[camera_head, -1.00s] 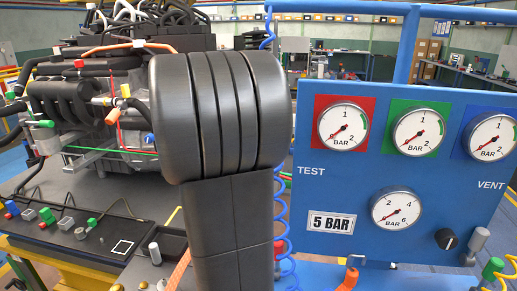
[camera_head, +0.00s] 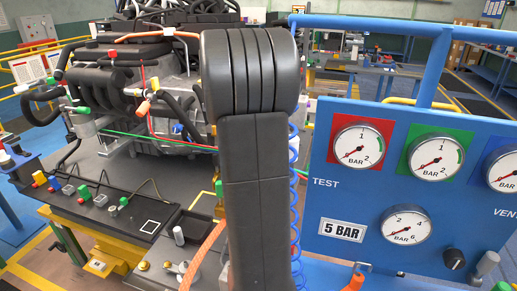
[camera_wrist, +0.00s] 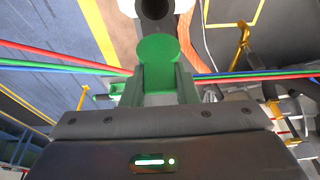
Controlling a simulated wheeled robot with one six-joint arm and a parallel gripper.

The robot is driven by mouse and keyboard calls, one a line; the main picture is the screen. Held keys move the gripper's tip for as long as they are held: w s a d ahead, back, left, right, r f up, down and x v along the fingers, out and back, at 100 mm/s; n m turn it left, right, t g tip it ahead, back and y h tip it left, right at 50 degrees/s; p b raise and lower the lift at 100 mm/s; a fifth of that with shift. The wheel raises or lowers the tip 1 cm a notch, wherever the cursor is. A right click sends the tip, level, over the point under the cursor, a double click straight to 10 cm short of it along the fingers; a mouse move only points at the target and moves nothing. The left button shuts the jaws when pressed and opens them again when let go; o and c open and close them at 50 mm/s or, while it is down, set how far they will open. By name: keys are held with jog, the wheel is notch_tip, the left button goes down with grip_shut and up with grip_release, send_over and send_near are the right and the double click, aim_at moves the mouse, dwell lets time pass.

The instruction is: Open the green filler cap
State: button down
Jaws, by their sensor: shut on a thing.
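In the wrist view, my gripper (camera_wrist: 158,85) is shut on a green piece with a rounded end, which I take to be the green filler cap (camera_wrist: 158,49). Darker green sides flank the piece, and the dark gripper body fills the bottom of the view. Just beyond the rounded end is a dark round shape (camera_wrist: 155,9) with a white part around it. I cannot tell whether this is the open filler neck. In the head view, my black arm hides the gripper and the held piece.
In the head view, an engine (camera_head: 165,95) with hoses stands behind the left bench. A blue panel (camera_head: 335,222) with several gauges stands at the right, close to my arm. A blue coiled hose (camera_head: 296,180) hangs beside the arm. Red, green and blue lines (camera_wrist: 60,57) cross the wrist view.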

jog(key=shift+s+f, duration=0.15)
jog(key=shift+f, duration=0.2)
jog(key=c, duration=1.1)
grip_release()
jog(key=shift+r, duration=0.15)
jog(key=shift+a+r, duration=0.1)
jog(key=shift+r, duration=0.5)
jog(key=b+v, duration=0.2)
jog(key=v, duration=1)
jog(key=shift+s+r, duration=0.15)
jog(key=shift+r, duration=0.15)
